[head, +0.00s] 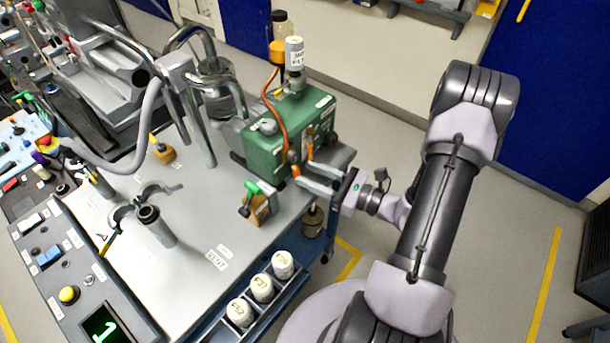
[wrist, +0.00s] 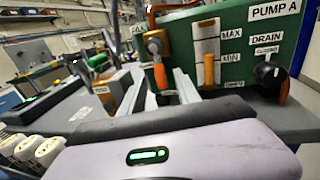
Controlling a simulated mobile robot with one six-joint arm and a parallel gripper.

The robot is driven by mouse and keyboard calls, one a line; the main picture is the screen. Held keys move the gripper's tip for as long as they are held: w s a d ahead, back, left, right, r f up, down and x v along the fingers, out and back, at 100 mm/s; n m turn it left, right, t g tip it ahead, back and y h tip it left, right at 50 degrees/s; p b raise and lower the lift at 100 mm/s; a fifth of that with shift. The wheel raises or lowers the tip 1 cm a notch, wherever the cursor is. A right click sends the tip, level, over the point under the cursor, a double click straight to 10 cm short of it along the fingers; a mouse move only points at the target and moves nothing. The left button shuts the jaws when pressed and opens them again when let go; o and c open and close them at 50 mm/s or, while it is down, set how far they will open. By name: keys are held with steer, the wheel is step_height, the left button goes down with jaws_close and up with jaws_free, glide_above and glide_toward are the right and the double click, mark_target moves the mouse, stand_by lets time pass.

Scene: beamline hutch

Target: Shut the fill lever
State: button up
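The green pump box (head: 284,135) stands at the table's right edge, and its front fills the upper right of the wrist view (wrist: 232,45). An orange lever (wrist: 160,74) hangs down from a round fitting on its left part; I take it for the fill lever, but cannot read its label. My gripper (head: 303,171) reaches the pump front from the right. In the wrist view its two grey fingers (wrist: 166,92) stand apart, with the lever seen between or just beyond them. I cannot tell whether they touch it.
The pump front also has an orange-marked level gauge (wrist: 208,68) and a black drain knob (wrist: 269,74) labelled closed. A small green-topped valve block (head: 258,206) stands left of my gripper. White capped bottles (head: 262,288) sit in a rack at the table's front edge.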

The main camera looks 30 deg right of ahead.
steer(key=shift+x, duration=0.95)
jaws_close()
stand_by(0.7)
